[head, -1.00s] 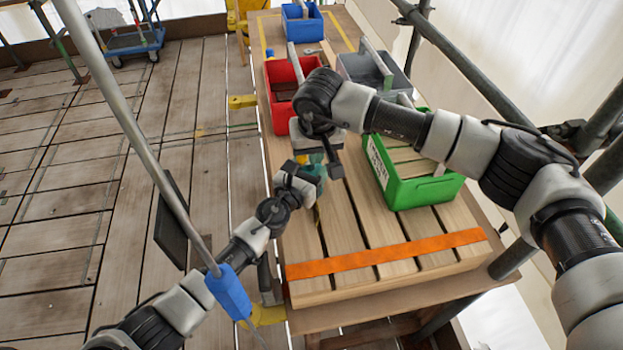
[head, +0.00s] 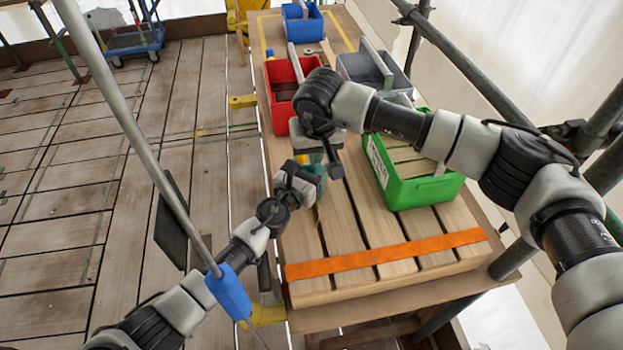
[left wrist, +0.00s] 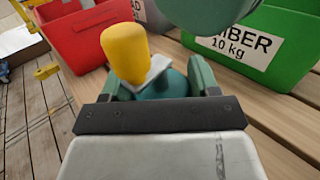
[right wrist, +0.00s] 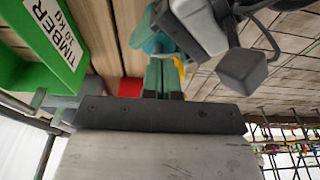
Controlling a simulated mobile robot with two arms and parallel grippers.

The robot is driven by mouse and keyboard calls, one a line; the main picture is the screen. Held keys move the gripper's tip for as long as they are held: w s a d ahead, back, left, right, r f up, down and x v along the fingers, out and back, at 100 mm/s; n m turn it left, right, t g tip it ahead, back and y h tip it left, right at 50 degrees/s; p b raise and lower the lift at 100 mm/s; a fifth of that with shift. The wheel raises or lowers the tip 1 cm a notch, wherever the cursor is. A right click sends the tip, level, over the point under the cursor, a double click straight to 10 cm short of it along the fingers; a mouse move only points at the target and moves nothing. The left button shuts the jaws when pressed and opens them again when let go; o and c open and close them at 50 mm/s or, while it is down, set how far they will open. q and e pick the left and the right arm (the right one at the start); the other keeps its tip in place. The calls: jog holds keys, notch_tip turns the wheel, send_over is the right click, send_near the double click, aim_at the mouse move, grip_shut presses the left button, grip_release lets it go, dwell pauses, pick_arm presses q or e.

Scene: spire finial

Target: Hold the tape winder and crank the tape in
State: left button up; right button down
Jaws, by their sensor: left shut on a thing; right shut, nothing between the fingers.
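The teal tape winder (left wrist: 165,84) is gripped between the fingers of my left gripper (left wrist: 160,75), over the crate deck. Its grey crank arm (left wrist: 153,72) and yellow knob (left wrist: 125,52) show in the left wrist view. In the head view the winder (head: 318,170) is a small teal patch, largely hidden by my arms. My right gripper (right wrist: 163,68) is shut and empty, close to the winder. Teal and yellow parts show just past its fingertips in the right wrist view; I cannot tell whether they touch. The tape cannot be made out.
A red bin (head: 278,108) and a grey bin (head: 358,72) stand behind the grippers, with a blue bin (head: 302,27) farther back. A green bin (head: 430,190) labelled timber is to the right. An orange strap (head: 390,254) crosses the wooden slats in front, which are clear.

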jog(key=shift+f, duration=0.1)
dwell(0.5)
jog(key=f, duration=0.3)
jog(key=shift+s+f, duration=0.15)
jog(key=shift+s, duration=0.1)
jog(key=shift+a, duration=0.1)
dwell(0.5)
jog(key=shift+w+a, duration=0.15)
jog(key=shift+a, duration=0.1)
notch_tip(320, 180, up, 8)
jog(key=shift+w+f, duration=0.25)
dwell(0.6)
